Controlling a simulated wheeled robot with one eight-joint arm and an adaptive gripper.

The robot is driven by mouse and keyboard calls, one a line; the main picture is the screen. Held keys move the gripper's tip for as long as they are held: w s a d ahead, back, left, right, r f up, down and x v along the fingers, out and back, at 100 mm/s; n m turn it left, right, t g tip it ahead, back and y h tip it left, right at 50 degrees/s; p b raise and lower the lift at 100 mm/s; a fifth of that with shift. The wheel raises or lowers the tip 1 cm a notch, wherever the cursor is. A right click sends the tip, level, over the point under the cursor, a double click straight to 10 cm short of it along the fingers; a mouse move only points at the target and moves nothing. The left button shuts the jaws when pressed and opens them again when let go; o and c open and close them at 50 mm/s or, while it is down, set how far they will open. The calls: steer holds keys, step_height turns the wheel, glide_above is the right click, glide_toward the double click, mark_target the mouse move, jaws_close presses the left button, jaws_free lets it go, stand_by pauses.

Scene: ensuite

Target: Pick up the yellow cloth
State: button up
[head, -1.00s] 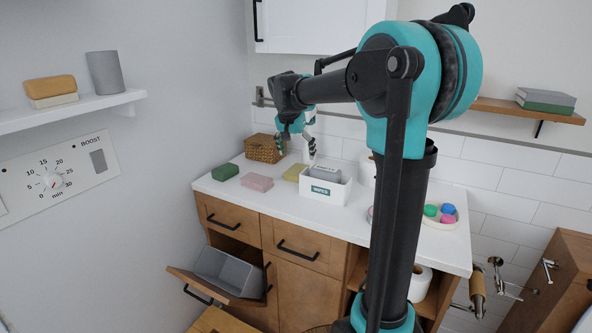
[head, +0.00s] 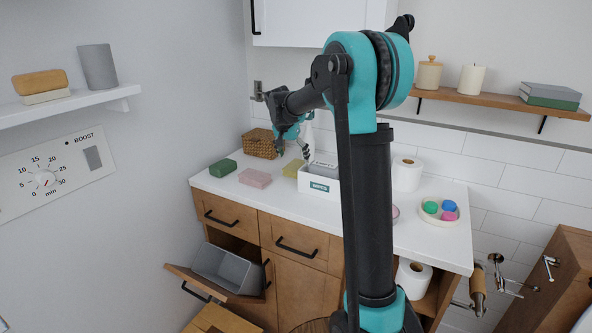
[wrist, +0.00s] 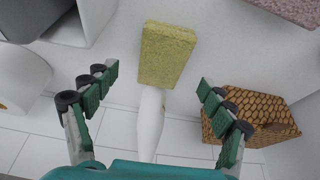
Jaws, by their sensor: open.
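The yellow cloth (head: 292,168) is a flat, folded-looking block on the white countertop, between the pink block and the white wipes box. In the wrist view the yellow cloth (wrist: 165,52) lies ahead of and between my fingers, apart from them. My gripper (head: 293,150) is above the counter, close over the cloth, with its fingers spread and nothing between them. It also shows in the wrist view (wrist: 158,82). A white bottle (wrist: 150,120) stands right beside the cloth and partly shows behind my gripper in the head view.
A wicker basket (head: 260,143) stands behind left. A pink block (head: 255,178) and green block (head: 222,168) lie to the left. The wipes box (head: 320,186) stands close on the right. A toilet roll (head: 407,174) and a dish (head: 440,212) with colored balls are farther right.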

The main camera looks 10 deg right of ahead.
mark_target(296, 165)
steer(key=shift+x, duration=2.85)
steer(key=shift+w+a, duration=0.1)
steer(key=shift+w, duration=0.05)
steer(key=shift+c, duration=0.6)
steer(key=shift+r, duration=0.1)
steer(key=c, duration=1.2)
step_height(296, 165, up, 20)
